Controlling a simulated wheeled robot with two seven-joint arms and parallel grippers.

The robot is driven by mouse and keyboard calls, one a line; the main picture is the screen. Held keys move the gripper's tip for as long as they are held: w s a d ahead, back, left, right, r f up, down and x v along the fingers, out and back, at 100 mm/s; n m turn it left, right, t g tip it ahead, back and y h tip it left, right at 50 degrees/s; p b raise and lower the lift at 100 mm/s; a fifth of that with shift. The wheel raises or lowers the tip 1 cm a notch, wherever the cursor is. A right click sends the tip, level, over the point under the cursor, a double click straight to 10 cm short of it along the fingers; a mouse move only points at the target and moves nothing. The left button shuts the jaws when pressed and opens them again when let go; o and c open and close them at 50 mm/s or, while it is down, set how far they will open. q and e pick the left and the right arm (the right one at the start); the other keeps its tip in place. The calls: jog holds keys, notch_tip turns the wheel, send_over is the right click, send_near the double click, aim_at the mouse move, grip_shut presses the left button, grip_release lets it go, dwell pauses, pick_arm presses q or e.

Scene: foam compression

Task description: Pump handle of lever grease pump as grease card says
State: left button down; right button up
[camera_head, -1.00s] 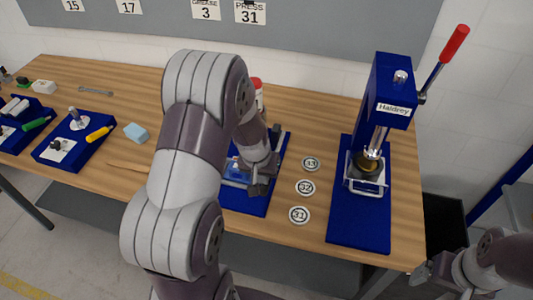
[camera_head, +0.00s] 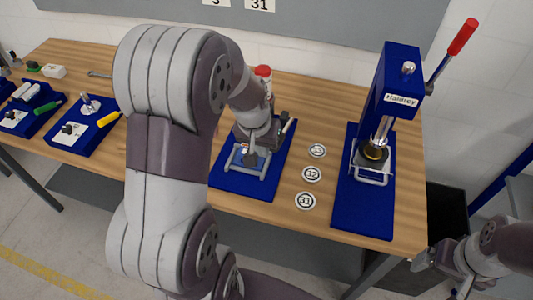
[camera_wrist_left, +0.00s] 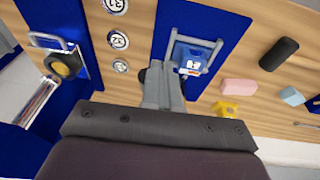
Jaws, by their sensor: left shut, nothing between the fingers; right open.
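A blue baseplate (camera_head: 262,188) with a grey metal frame stands left of the numbered discs. My left gripper (camera_head: 251,158) is shut and empty over it. In the left wrist view, the shut fingers (camera_wrist_left: 163,88) point at the plate beside the frame, which holds a blue block (camera_wrist_left: 193,60). A red-capped white cylinder (camera_head: 264,80) rises behind my left wrist. My wrist hides much of this station, and I cannot make out the pump handle. The grease card (camera_head: 215,2) is cut off, showing a 3. My right gripper (camera_head: 424,262) is open and empty off the table's right edge.
A blue lever press (camera_head: 397,90) with a red-gripped lever stands at the right. Numbered discs (camera_head: 311,174) lie between the stations. Blue trays (camera_head: 80,138) stand at left. In the left wrist view, a black cylinder (camera_wrist_left: 279,54) and a pink block (camera_wrist_left: 239,86) lie nearby.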

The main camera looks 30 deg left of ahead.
pick_arm(q)
jog(key=shift+s+v, duration=0.25)
jog(key=shift+v, duration=1)
jog(key=shift+w+f, duration=0.1)
jog(key=shift+w, duration=0.05)
jog(key=s+d+f+m+g+b, duration=0.1)
jog(key=s+d+f+m+b, duration=0.1)
jog(key=s+d+f, duration=0.3)
jog(key=s+d+b, duration=0.1)
jog(key=s+d, duration=0.2)
jog(key=shift+s+d+f+m, duration=0.25)
jog(key=shift+f+m, duration=0.1)
jog(key=shift+m, duration=0.05)
